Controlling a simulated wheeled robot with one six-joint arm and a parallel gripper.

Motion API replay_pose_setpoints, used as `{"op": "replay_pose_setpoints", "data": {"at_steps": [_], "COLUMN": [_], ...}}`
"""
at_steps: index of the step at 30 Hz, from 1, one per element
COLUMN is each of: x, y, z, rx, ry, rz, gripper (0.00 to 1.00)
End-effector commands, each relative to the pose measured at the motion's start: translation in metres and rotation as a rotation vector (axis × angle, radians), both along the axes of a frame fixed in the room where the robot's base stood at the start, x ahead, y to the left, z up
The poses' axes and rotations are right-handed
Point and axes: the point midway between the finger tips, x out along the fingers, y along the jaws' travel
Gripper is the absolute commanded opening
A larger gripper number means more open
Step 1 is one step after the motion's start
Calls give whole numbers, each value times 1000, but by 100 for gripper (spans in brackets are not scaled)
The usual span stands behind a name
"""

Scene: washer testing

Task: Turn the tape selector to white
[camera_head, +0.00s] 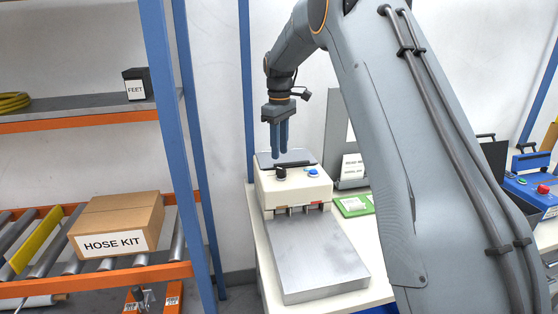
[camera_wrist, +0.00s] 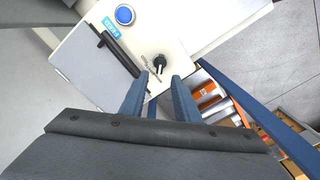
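The tape selector is a small black knob (camera_head: 281,173) on top of the cream tape machine (camera_head: 292,191). In the wrist view the knob (camera_wrist: 160,62) shows just beyond the gap between my fingertips, with a small printed scale beside it. I cannot read which setting its pointer marks. My gripper (camera_head: 280,153) points down above the machine, its fingers slightly above the knob. In the wrist view its two blue fingers (camera_wrist: 158,83) are apart with nothing between them, not touching the knob.
A blue button (camera_head: 313,172) sits right of the knob on the machine. A black bar (camera_wrist: 120,54) crosses the machine's top. A grey metal plate (camera_head: 312,255) lies in front. A blue-post shelf with a HOSE KIT box (camera_head: 117,222) stands left; a green device (camera_head: 353,206) lies right.

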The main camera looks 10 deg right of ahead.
Motion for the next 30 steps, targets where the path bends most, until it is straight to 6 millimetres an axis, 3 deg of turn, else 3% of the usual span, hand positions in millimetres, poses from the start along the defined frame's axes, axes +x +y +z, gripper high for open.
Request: {"op": "replay_pose_setpoints", "data": {"at_steps": [6,12,23,28,30], "x": [-2,-1,-1,-1,-1], "y": [-1,0,0,0,0], "z": [-34,-56,-63,-62,-62], "rx": [0,0,0,0,0], "ry": [3,0,-1,-1,-1], "rz": [-3,-2,-2,-2,-2], "gripper": [29,29,29,2,0]}}
